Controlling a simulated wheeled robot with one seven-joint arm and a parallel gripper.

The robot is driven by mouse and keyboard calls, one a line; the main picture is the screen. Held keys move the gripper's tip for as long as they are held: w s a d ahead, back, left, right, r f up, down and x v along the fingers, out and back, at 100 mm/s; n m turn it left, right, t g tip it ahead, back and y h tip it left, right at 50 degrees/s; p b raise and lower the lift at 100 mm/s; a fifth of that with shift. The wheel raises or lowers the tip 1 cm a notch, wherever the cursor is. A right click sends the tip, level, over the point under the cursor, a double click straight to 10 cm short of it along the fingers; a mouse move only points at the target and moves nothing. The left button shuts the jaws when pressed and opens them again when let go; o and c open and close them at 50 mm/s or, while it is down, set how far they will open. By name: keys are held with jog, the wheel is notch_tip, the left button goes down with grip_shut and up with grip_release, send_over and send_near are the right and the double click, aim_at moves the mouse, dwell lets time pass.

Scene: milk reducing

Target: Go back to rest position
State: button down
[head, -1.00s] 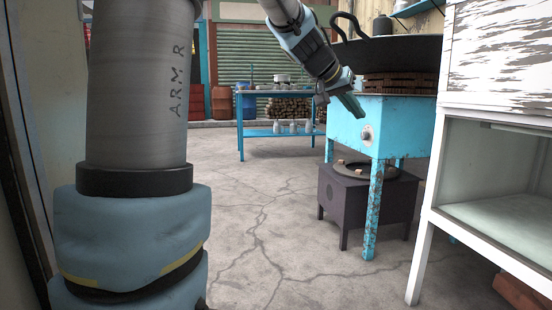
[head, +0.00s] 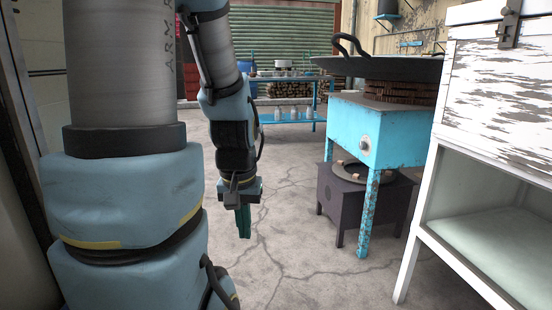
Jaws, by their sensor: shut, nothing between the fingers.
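My gripper (head: 244,222) hangs at the end of my arm, left of the middle of the head view. Its green fingers point down over the cracked concrete floor. They are shut, with nothing seen between them. The gripper is apart from the blue stove and touches nothing. My own arm covers most of the left side of the view.
A blue stove (head: 343,133) with a large black wok (head: 385,67) stands right of the gripper, a dark low burner (head: 340,200) beside it. A white cabinet (head: 447,160) fills the right edge. A blue table (head: 319,98) stands behind. The middle floor (head: 285,215) is clear.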

notch_tip(320, 180, up, 32)
jog(key=p, duration=3)
